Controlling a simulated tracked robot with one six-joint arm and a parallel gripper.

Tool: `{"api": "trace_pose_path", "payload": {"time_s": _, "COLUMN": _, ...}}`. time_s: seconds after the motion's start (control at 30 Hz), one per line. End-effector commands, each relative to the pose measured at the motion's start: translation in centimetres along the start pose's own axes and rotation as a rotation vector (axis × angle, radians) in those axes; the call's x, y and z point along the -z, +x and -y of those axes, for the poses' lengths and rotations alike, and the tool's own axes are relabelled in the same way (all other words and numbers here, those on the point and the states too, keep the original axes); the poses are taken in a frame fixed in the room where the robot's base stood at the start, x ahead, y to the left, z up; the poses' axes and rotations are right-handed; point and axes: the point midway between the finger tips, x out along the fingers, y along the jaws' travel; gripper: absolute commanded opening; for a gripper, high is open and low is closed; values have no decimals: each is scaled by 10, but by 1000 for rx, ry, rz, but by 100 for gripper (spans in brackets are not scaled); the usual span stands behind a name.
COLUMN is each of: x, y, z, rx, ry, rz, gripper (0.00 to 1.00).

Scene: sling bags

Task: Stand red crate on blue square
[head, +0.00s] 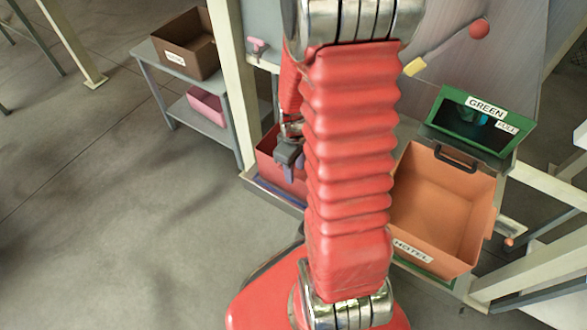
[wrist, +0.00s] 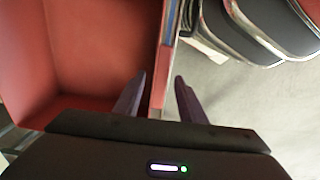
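The red crate (head: 268,158) stands at the frame's foot, left of my arm, which hides part of it in the head view. In the wrist view the crate (wrist: 85,50) fills the left side, its inside looking empty. My gripper (wrist: 159,78) has its two dark fingers apart, one on either side of the crate's right wall; I cannot tell whether they touch it. In the head view my gripper (head: 288,160) is at the crate's near right side. A thin blue-purple strip (head: 272,190) shows along the crate's lower edge; I cannot tell if it is the blue square.
An orange crate (head: 445,205) labelled HOTEL is right of my arm, with a green bin (head: 480,118) behind it. A grey shelf (head: 150,58) at left holds a brown crate (head: 187,45) and a pink crate (head: 207,105). The floor at left is clear.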

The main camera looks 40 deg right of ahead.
Motion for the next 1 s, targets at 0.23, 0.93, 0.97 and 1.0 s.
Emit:
{"api": "trace_pose_path", "payload": {"time_s": 0.23, "x": 0, "y": -4, "z": 0, "rx": -1, "ry": 0, "rz": -1, "gripper": 37}}
{"api": "trace_pose_path", "payload": {"time_s": 0.93, "x": 2, "y": -86, "z": -1, "rx": -4, "ry": -1, "rz": -4, "gripper": 37}}
{"api": "trace_pose_path", "payload": {"time_s": 0.97, "x": 1, "y": -91, "z": 0, "rx": -3, "ry": -1, "rz": -3, "gripper": 37}}
{"api": "trace_pose_path", "payload": {"time_s": 1.0, "x": 1, "y": -96, "z": 0, "rx": -3, "ry": -1, "rz": -3, "gripper": 37}}
